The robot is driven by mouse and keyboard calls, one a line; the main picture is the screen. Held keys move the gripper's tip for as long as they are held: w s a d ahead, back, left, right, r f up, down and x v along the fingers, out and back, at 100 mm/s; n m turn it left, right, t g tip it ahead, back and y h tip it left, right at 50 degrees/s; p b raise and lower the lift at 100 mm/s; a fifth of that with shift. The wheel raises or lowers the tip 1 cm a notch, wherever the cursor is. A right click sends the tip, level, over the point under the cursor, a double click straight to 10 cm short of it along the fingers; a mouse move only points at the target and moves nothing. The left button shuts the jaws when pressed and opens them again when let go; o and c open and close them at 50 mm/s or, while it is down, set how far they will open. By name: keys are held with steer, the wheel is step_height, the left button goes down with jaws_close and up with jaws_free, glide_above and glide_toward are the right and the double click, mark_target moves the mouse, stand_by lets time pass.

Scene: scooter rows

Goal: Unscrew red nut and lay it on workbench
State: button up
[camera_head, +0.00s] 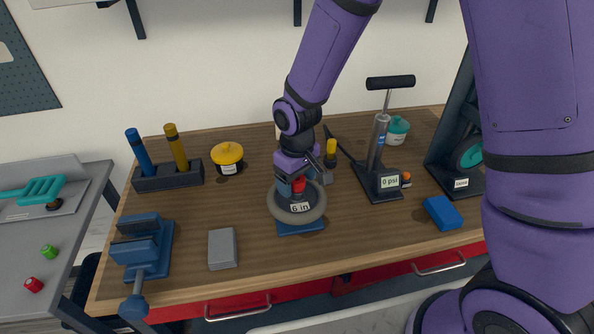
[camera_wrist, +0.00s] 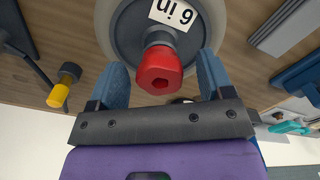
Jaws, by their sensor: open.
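The red nut (camera_wrist: 160,70) sits on the end of a dark axle at the hub of a grey-tyred wheel (camera_wrist: 106,38) labelled "6 in". In the head view the nut (camera_head: 299,185) shows small on the wheel (camera_head: 315,212), which rests over a blue base on the wooden workbench (camera_head: 190,213). My gripper (camera_wrist: 162,74) is open, with one blue finger on each side of the nut. A gap shows between each finger and the nut. In the head view my gripper (camera_head: 298,182) hangs over the wheel and partly hides it.
A black-handled pump (camera_head: 380,140) and blue block (camera_head: 443,212) stand right of the wheel. Another red nut (camera_head: 33,285) lies on the left side table.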

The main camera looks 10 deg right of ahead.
steer(key=c, duration=1)
steer(key=shift+n, duration=0.8)
steer(key=o, duration=0.5)
steer(key=shift+n, duration=0.6)
steer(key=shift+c, duration=0.2)
steer(key=o, duration=0.5)
